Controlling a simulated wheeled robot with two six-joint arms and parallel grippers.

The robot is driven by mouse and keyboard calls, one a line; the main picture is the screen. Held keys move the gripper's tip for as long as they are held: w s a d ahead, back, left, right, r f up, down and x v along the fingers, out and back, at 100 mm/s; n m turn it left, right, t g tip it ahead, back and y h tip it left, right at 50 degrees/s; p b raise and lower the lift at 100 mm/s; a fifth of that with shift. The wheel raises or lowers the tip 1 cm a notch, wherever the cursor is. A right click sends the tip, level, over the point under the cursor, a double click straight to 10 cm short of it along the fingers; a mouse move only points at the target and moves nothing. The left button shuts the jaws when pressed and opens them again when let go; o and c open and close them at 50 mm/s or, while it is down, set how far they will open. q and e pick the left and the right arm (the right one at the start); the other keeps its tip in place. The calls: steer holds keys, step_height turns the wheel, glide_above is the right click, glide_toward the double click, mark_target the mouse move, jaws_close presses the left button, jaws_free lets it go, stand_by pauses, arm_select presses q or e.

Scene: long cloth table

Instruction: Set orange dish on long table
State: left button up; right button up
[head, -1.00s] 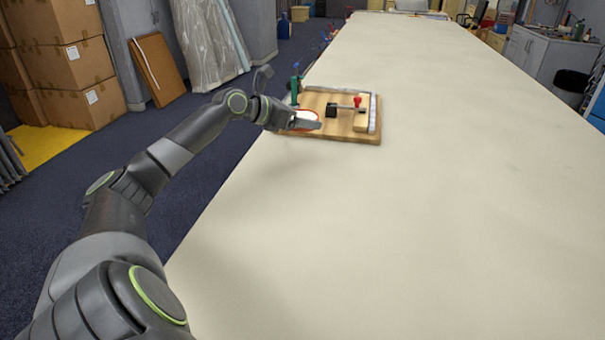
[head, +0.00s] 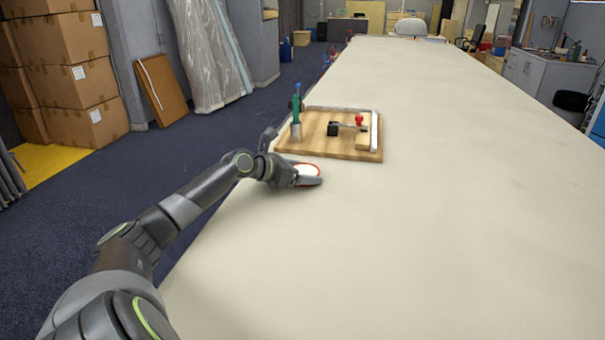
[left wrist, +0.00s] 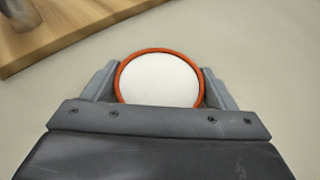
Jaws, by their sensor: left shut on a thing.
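The orange dish (left wrist: 158,80) is round and white inside with an orange rim. In the left wrist view it sits between the two fingers of my left gripper (left wrist: 158,88), which is shut on it. In the head view the dish (head: 308,170) shows partly, with my left gripper (head: 310,178) hiding its near side. It is at the left part of the long table (head: 430,220), just in front of a wooden board. I cannot tell whether the dish touches the cloth. My right gripper is not in view.
The wooden board (head: 340,148) carries a toggle clamp with a red tip (head: 359,119), metal strips and a green-handled tool (head: 296,108). Its corner also shows in the left wrist view (left wrist: 60,35). The table to the right and in front is bare. Boxes (head: 75,85) stand on the floor at left.

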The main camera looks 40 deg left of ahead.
arm_select(q)
steer(key=shift+r, duration=0.1)
steer(key=o, duration=1.4)
steer(key=shift+c, duration=0.2)
